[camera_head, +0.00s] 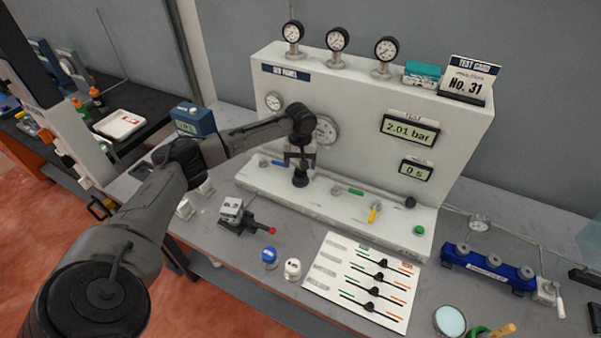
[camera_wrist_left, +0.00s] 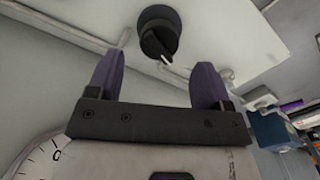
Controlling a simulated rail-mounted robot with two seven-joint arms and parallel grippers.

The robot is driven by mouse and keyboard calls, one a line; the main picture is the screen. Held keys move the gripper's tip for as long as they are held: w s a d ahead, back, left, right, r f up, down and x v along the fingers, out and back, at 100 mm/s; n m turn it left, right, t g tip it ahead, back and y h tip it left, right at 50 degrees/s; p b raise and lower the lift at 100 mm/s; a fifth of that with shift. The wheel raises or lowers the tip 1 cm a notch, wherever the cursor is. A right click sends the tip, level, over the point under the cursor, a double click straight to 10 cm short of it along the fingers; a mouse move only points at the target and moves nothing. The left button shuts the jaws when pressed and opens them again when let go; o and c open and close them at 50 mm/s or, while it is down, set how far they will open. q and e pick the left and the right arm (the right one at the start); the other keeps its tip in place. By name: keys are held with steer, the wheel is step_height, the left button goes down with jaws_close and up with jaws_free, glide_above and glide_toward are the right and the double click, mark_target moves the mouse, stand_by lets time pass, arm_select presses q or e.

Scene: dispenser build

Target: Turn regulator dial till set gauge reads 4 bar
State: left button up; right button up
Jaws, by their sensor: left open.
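The black regulator dial (camera_head: 300,178) stands on the white ledge of the test panel (camera_head: 345,95). My left gripper (camera_head: 299,160) is open just above the dial. In the left wrist view the dial (camera_wrist_left: 158,30) shows beyond and between the purple fingertips (camera_wrist_left: 160,65), apart from both; a white mark shows on its edge. A large round gauge (camera_head: 327,130) on the panel is partly hidden by my left arm, and its needle is too small to read. A smaller gauge (camera_head: 274,101) sits left of it. I cannot tell which is the set gauge. My right gripper is not in view.
A digital display (camera_head: 410,129) reads 2.01 bar. Blue (camera_head: 279,163), green (camera_head: 356,190) and yellow (camera_head: 374,211) levers sit along the ledge near the dial. A white card (camera_head: 320,285) and a blue manifold (camera_head: 485,268) lie on the bench.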

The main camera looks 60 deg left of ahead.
mark_target(301, 174)
arm_select(q)
step_height(301, 174, down, 4)
steer(key=shift+f, duration=0.2)
stand_by(0.3)
steer(key=shift+c, duration=0.5)
